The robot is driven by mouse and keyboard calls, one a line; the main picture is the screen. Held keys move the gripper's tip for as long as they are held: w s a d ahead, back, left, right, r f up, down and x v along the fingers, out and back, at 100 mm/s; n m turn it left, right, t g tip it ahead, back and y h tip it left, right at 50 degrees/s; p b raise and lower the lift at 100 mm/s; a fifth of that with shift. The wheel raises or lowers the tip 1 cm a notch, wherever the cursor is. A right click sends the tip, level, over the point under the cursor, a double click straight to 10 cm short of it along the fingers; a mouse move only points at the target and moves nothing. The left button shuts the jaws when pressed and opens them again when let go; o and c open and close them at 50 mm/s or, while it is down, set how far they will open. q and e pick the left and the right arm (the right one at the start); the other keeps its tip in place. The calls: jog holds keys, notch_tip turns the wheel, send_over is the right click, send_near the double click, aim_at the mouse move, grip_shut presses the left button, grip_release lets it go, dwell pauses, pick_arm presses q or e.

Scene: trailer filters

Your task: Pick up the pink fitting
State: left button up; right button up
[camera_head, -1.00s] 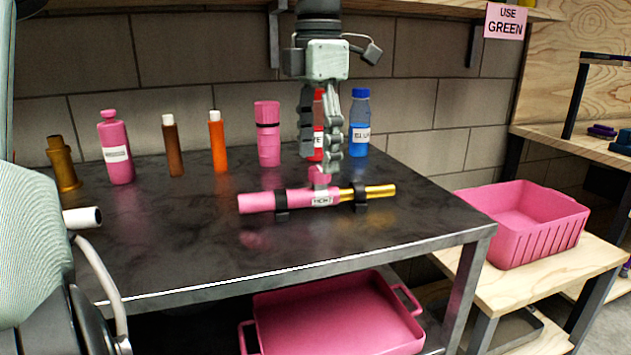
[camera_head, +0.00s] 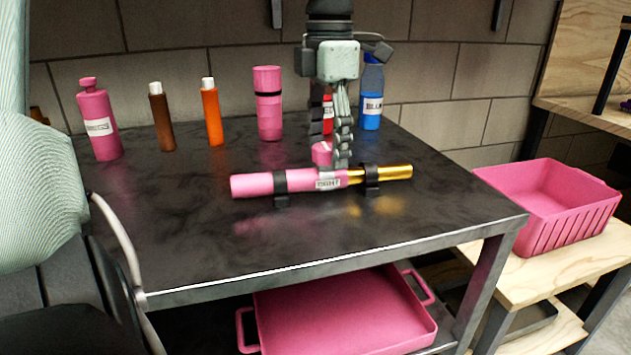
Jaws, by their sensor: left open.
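A pink fitting (camera_head: 258,185) lies horizontally on the dark table, held in two small black clamps. It has a short pink stub (camera_head: 321,154) pointing up and a white label that is hard to read. A gold pipe (camera_head: 396,172) runs out of its right end. My left gripper (camera_head: 333,158) hangs from above with its fingers pointing down, open, right at the stub. A finger overlaps the stub's right side in the picture, and I cannot tell whether it touches. My right gripper is not in view.
Behind stand a pink bottle (camera_head: 98,125), a brown tube (camera_head: 161,120), an orange tube (camera_head: 212,115), a pink cylinder (camera_head: 268,110) and a blue bottle (camera_head: 371,90). A pink bin (camera_head: 560,205) is at right; a pink tray (camera_head: 345,315) is below. The table front is clear.

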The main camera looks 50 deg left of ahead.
pick_arm(q)
jog(key=shift+f, duration=0.95)
jog(key=shift+r, duration=0.1)
grip_shut()
